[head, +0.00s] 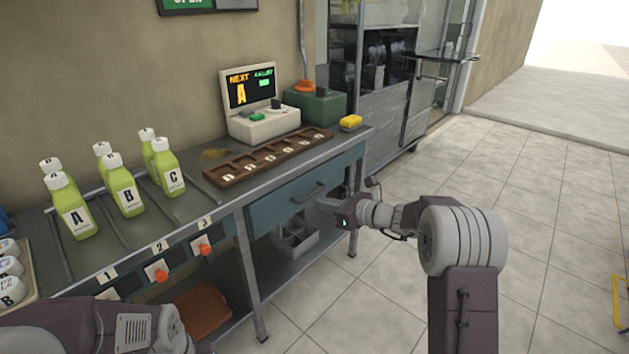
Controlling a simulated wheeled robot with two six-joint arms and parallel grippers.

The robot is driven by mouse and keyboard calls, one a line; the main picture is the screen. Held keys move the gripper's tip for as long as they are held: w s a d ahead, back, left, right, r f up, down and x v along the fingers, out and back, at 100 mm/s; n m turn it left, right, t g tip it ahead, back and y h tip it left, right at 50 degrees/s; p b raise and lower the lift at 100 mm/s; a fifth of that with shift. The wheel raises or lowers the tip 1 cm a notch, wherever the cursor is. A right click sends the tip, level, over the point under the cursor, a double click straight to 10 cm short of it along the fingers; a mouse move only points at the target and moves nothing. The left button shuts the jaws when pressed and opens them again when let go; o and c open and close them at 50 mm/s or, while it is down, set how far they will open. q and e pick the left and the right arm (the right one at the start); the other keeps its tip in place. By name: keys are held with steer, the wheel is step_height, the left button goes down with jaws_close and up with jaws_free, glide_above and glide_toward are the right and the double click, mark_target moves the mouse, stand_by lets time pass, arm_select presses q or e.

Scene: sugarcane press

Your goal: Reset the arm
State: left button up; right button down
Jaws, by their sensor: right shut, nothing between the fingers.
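My right arm comes in from the lower right. Its gripper (332,207) is shut and empty, and hangs in front of the counter near the blue-grey drawer (300,196). I cannot tell whether it touches anything. Part of my left arm shows at the lower left, but its gripper is out of the picture.
The counter holds several green bottles marked A (75,213), B (124,192) and C (168,172).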

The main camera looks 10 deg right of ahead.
steer(key=s+a+n+g, duration=0.3)
steer(key=s+a+n, duration=0.2)
steer(key=s+a, duration=0.4)
steer(key=s+f+n+g+h, duration=0.2)
steer(key=s+f+n+g, duration=0.4)
steer(key=s, duration=0.7)
steer(key=s+d+f+n+g+h, duration=0.1)
steer(key=s+d+f+n+h, duration=0.3)
steer(key=s+d+f+n, duration=0.25)
steer(key=s+d+f+n+h, duration=0.3)
steer(key=s+d+n, duration=0.3)
steer(key=n, duration=0.4)
step_height(320, 180, up, 33)
steer(key=p, duration=3.2)
steer(key=shift+w+d+p, duration=0.25)
steer(key=shift+w+p, duration=0.1)
steer(key=shift+p, duration=0.05)
